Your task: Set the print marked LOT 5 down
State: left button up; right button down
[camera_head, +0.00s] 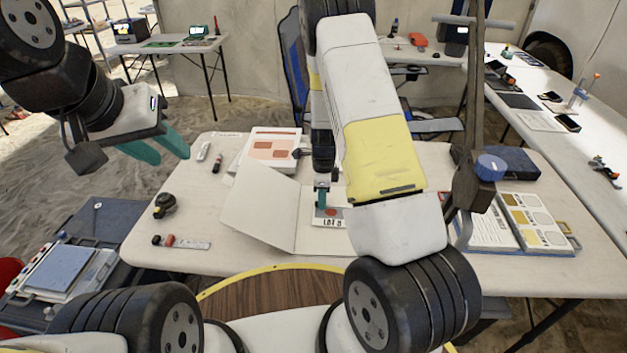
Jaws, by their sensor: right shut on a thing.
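The print marked LOT 5 (331,223) is a small white card with a red round mark and black lettering. It is over the right side of an open white folder (262,207) on the table. I cannot tell whether it touches the folder. My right gripper (322,198) points down and is shut on the print's upper left edge. My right arm hides part of the folder and the card's surroundings. My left gripper (172,157), with teal fingers apart, is open and empty above the table's left edge.
A stack of prints (272,138) lies behind the folder. A tape measure (164,205) and a small scale bar (192,244) are at the left. An open binder (520,222) and a dark blue case (508,163) are at the right.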

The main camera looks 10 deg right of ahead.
jog(key=shift+f, duration=0.2)
jog(key=c, duration=1.6)
grip_release()
jog(key=shift+o, duration=0.2)
jog(key=s+a+r+n+t+y, duration=0.1)
jog(key=s+r+n, duration=0.2)
jog(key=r, duration=0.7)
jog(key=s+r+n+t+y, duration=0.1)
jog(key=s+r+n, duration=0.2)
jog(key=r, duration=0.7)
jog(key=s+a+r+n+t+y, duration=0.1)
jog(key=s+r+n, duration=0.2)
jog(key=r, duration=0.7)
jog(key=s+r+n+t, duration=0.1)
jog(key=s+r+n, duration=0.3)
jog(key=s+n, duration=0.2)
jog(key=s+r+n+t, duration=0.2)
jog(key=s+r+n, duration=0.3)
jog(key=s, duration=0.4)
jog(key=shift+s+n+h, duration=0.15)
jog(key=shift+n+h, duration=0.25)
jog(key=shift+n, duration=0.5)
jog(key=shift+a+r, duration=0.1)
